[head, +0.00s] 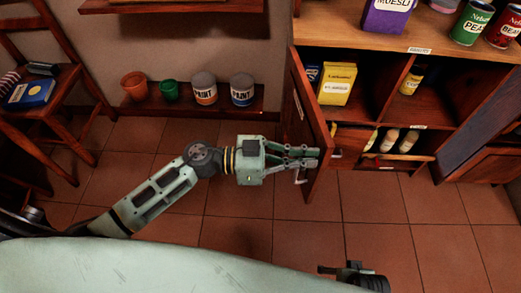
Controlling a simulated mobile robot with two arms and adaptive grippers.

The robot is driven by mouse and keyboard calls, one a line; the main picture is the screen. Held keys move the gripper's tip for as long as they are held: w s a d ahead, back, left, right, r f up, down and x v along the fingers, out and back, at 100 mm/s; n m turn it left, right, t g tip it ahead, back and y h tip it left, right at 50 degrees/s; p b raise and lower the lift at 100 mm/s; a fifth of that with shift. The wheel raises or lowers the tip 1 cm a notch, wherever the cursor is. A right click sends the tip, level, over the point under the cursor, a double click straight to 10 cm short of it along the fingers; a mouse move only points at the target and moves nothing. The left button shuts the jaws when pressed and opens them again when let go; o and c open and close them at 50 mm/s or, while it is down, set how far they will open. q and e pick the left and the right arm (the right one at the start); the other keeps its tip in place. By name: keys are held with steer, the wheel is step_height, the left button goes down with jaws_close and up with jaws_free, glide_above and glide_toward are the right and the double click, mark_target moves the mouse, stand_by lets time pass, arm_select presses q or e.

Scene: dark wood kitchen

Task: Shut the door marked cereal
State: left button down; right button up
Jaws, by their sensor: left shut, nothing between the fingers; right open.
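A dark wood cabinet door (308,115) stands open at the left side of the cupboard, swung out toward me. I cannot read any cereal marking on it. Its metal handle (300,177) shows low on the door's left face. My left gripper (314,157) is shut and empty, its fingers pointing right in front of the door's lower part, just above the handle. I cannot tell whether it touches the door. My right gripper (330,270) is open at the bottom of the view, well below the door, and partly hidden by my own body.
The open compartment holds a yellow box (337,84). Other compartments hold a yellow container (411,80) and pale bottles (408,142). Cans and a purple box (387,16) stand on top. Left are paint cans (242,90), pots and a chair (62,110). The tiled floor (390,235) is clear.

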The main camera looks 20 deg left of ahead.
mark_target(321, 161)
arm_select(q)
steer(key=p+x, duration=0.1)
steer(key=x, duration=0.2)
steer(key=shift+r+p, duration=0.1)
steer(key=shift+p, duration=0.2)
steer(key=shift+w+d, duration=0.1)
steer(key=shift+d, duration=0.25)
arm_select(e)
steer(key=s+f, duration=0.4)
steer(key=f, duration=0.2)
steer(key=shift+d+g, duration=0.25)
steer(key=shift+g, duration=0.05)
arm_select(q)
steer(key=shift+a, duration=0.1)
